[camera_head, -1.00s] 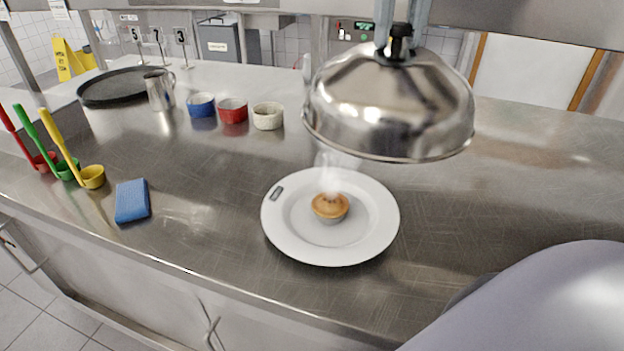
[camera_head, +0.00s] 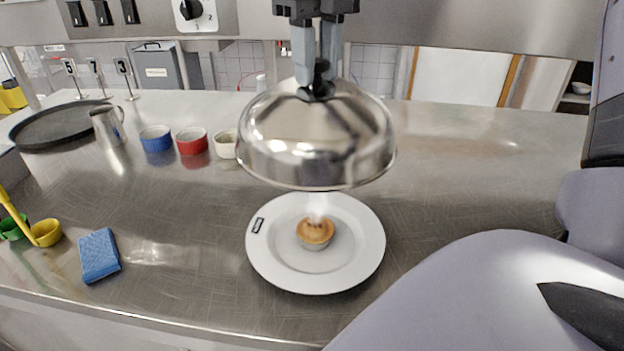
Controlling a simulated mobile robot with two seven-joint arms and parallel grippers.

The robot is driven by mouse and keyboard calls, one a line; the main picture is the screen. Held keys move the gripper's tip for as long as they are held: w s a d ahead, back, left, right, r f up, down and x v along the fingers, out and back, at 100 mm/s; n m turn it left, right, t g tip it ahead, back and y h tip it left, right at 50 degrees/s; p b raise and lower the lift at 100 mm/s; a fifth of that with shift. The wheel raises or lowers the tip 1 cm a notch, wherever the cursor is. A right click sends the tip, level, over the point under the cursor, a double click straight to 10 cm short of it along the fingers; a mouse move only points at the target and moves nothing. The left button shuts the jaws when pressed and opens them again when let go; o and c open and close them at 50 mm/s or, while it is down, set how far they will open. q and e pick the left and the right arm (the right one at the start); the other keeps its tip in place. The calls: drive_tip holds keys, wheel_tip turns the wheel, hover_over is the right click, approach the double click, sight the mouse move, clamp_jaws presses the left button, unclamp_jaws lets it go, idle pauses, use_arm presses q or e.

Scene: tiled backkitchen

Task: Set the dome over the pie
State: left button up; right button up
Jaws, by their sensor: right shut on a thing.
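The silver dome (camera_head: 315,140) hangs level in the air above the back part of the white plate (camera_head: 352,262). My right gripper (camera_head: 317,80) comes down from the top and is shut on the dome's black knob. The small pie (camera_head: 315,231) sits near the middle of the plate with steam above it. The pie is uncovered, and the dome's lower rim is apart from the plate. The dome hides a little of the plate's far side. My left gripper is not in view.
A blue sponge (camera_head: 99,255) lies left of the plate. Blue (camera_head: 156,139), red (camera_head: 192,141) and cream (camera_head: 226,144) bowls stand behind at left, near a metal jug (camera_head: 107,127) and a black round tray (camera_head: 55,125). The counter right of the dome is clear.

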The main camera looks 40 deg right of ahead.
sight(317, 83)
wheel_tip(317, 83, down, 17)
idle(0.4)
drive_tip(key=shift+f+b, duration=0.65)
drive_tip(key=shift+f, duration=0.05)
drive_tip(key=o, duration=1.1)
drive_tip(key=shift+c, duration=0.2)
wheel_tip(317, 83, up, 13)
drive_tip(key=shift+r+p, duration=0.15)
drive_tip(key=shift+p, duration=0.5)
